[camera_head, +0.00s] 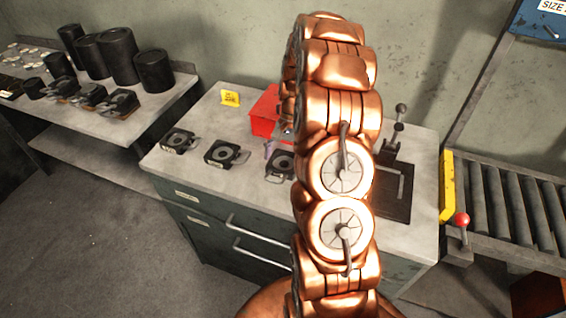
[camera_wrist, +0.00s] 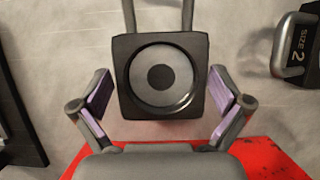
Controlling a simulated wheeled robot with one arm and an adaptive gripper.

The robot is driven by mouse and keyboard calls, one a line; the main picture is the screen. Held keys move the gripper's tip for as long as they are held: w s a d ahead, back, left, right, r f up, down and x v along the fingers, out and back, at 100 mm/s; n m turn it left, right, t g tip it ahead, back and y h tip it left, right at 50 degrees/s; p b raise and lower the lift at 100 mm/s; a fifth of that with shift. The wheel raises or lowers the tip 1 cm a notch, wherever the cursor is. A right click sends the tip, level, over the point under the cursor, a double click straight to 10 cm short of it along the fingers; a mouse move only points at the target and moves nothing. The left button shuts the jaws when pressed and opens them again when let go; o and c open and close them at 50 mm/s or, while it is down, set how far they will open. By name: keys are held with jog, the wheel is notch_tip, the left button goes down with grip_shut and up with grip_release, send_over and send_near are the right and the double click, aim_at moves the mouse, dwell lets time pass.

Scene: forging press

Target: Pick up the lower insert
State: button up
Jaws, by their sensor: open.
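A square dark block with a round grey face and a dark centre (camera_wrist: 161,75), which looks like the lower insert, lies flat on the grey worktop. Its bar handle points away from my gripper. In the head view it seems to be the block (camera_head: 281,165) beside my arm, partly hidden. My gripper (camera_wrist: 161,92) is open, with its purple-padded fingers to the left and right of the block's near part. I see a gap on both sides and no clear contact. My arm hides most of the gripper in the head view.
A similar block marked SIZE 2 (camera_wrist: 302,50) lies to the right in the wrist view. Two like blocks (camera_head: 226,153) (camera_head: 179,141) stand left in the head view. A red box (camera_head: 264,112) is close behind my gripper. A roller conveyor (camera_head: 515,205) is at right.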

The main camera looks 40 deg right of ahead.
aim_at(284, 165)
jog(key=shift+f, duration=0.1)
jog(key=shift+c, duration=0.3)
jog(key=c, duration=1.4)
jog(key=shift+r+b, duration=0.95)
jog(key=shift+r, duration=0.55)
jog(key=shift+s+r, duration=0.1)
jog(key=shift+r, duration=0.25)
jog(key=shift+s+a+r+b, duration=0.25)
jog(key=shift+s+a+b, duration=0.7)
jog(key=shift+s, duration=1.45)
jog(key=shift+s+a+r+b, duration=0.25)
jog(key=shift+s+a+b, duration=0.65)
jog(key=shift+s, duration=1.5)
jog(key=shift+s+a+r+b, duration=0.25)
jog(key=shift+s+a+b, duration=0.25)
jog(key=shift+s+a, duration=1.4)
jog(key=shift+s+d, duration=0.5)
jog(key=shift+s, duration=0.05)
